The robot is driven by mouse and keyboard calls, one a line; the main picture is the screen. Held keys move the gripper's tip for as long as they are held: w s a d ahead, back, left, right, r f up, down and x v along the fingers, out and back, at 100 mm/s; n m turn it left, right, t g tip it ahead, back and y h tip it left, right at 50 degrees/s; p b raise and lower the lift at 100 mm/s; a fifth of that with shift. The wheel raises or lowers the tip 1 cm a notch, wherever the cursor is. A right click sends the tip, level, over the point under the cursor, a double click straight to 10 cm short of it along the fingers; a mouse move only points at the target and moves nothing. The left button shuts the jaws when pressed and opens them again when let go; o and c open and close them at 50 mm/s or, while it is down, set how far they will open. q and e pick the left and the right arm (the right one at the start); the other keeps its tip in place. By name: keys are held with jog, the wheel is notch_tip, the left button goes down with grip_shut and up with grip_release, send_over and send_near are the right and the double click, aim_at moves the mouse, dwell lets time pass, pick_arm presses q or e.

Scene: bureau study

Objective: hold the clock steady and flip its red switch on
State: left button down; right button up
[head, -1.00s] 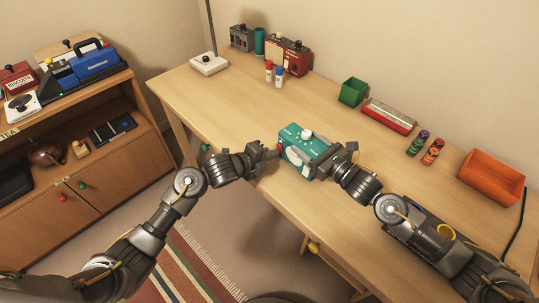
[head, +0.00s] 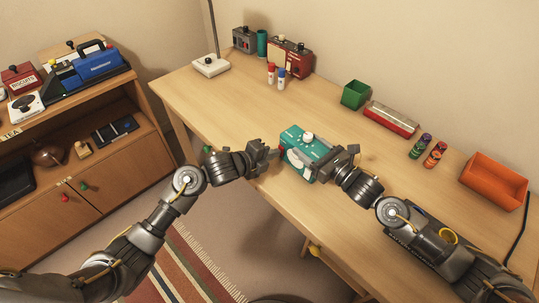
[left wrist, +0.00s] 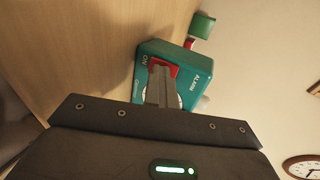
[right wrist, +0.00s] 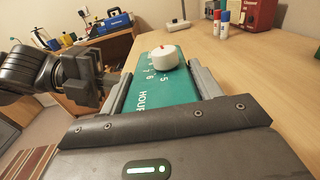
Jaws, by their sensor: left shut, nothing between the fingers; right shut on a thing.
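The teal clock (head: 296,150) stands near the front edge of the desk, with a white knob on its top. My right gripper (head: 332,166) is shut on the clock from the right; the right wrist view shows its fingers on both sides of the teal body (right wrist: 166,98). My left gripper (head: 272,155) is shut and empty, at the clock's left side. In the left wrist view its closed fingertips (left wrist: 160,72) are in front of the red switch (left wrist: 168,68) beside the "ON" and "ALARM" lettering. The fingers partly hide the switch; I cannot tell whether they touch it.
On the desk (head: 215,108) stand a green box (head: 355,95), a red-and-white item (head: 391,120), small cans (head: 434,155) and an orange tray (head: 494,181). Red and blue-capped bottles (head: 276,77) stand further back. The desk between clock and back wall is mostly clear.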

pick_arm(q)
jog(key=s+a, duration=0.3)
jog(key=shift+s+a+r, duration=0.15)
jog(key=shift+a+r, duration=0.1)
jog(key=shift+r, duration=0.15)
jog(key=v, duration=0.9)
jog(key=shift+s, duration=0.15)
jog(key=shift+s+a+f, duration=0.2)
jog(key=shift+f, duration=0.4)
jog(key=x, duration=0.9)
jog(key=r+x, duration=0.1)
jog(key=x, duration=0.3)
jog(key=shift+w+d+f, duration=0.1)
jog(key=shift+w+d, duration=0.35)
jog(key=shift+d, duration=0.1)
